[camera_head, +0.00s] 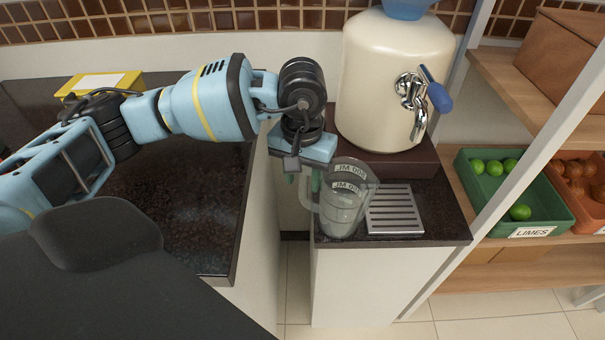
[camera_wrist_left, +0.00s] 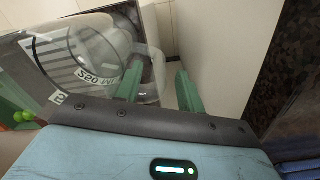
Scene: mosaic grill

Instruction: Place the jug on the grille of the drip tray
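The clear jug (camera_head: 343,207), with dark printed markings, is at the front left of the small dark counter, beside the drip tray's metal grille (camera_head: 395,210). I cannot tell whether its base touches the counter. My left gripper (camera_head: 302,188) is at the jug's handle side, pointing down. In the left wrist view the jug (camera_wrist_left: 88,52) fills the upper left, and its handle (camera_wrist_left: 155,75) lies between the two green fingers (camera_wrist_left: 160,90). The fingers are apart, with a gap visible between the handle and the right finger. My right gripper is out of view.
A cream dispenser (camera_head: 392,85) with a metal tap and blue lever stands on a brown base behind the grille. A white shelf post (camera_head: 520,135) rises at the right. Shelves hold a green crate of limes (camera_head: 488,205). A dark counter (camera_head: 195,190) lies left, across a gap.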

